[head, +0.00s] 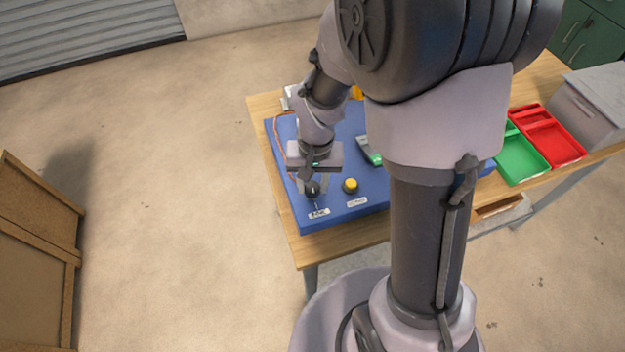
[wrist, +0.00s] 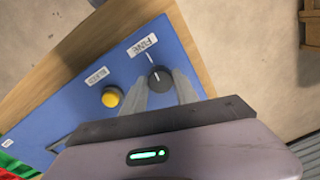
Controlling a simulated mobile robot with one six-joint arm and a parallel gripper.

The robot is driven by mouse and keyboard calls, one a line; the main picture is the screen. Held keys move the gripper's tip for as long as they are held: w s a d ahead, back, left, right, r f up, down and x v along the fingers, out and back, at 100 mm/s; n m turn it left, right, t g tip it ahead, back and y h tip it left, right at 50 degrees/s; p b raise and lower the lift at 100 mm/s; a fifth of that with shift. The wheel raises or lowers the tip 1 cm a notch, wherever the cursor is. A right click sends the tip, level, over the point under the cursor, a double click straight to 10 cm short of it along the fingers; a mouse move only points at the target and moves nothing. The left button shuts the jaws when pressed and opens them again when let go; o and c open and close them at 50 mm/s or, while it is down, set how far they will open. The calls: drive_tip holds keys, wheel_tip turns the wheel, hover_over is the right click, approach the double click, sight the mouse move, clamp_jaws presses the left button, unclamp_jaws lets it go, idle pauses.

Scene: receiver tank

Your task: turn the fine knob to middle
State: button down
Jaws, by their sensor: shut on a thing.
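The fine knob (wrist: 160,77) is a round dark knob on a blue panel (wrist: 75,117), beside a white label reading FINE (wrist: 141,46). A thin pale line runs from the knob toward the label in the wrist view. My gripper (wrist: 164,90) has its two grey fingers on either side of the knob and is shut on it. In the head view the knob (head: 312,188) shows at the panel's near left corner, under my gripper (head: 313,184). The exact pointer angle is hard to read.
A yellow knob (head: 350,186) with its own label sits just right of the fine knob. The panel lies on a wooden table (head: 262,107). Green (head: 524,155) and red (head: 560,143) trays stand at the right. A brown crate (head: 38,240) stands on the floor at left.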

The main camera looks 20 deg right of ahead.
sight(315, 186)
drive_tip(key=shift+n, duration=0.5)
drive_tip(key=c, duration=0.9)
unclamp_jaws()
drive_tip(key=shift+c, duration=0.2)
drive_tip(key=shift+r, duration=0.1)
wheel_tip(315, 186, up, 17)
drive_tip(key=p, duration=0.7)
drive_tip(key=shift+d+p, duration=0.3)
drive_tip(key=shift+p, duration=0.05)
drive_tip(key=shift+r, duration=0.1)
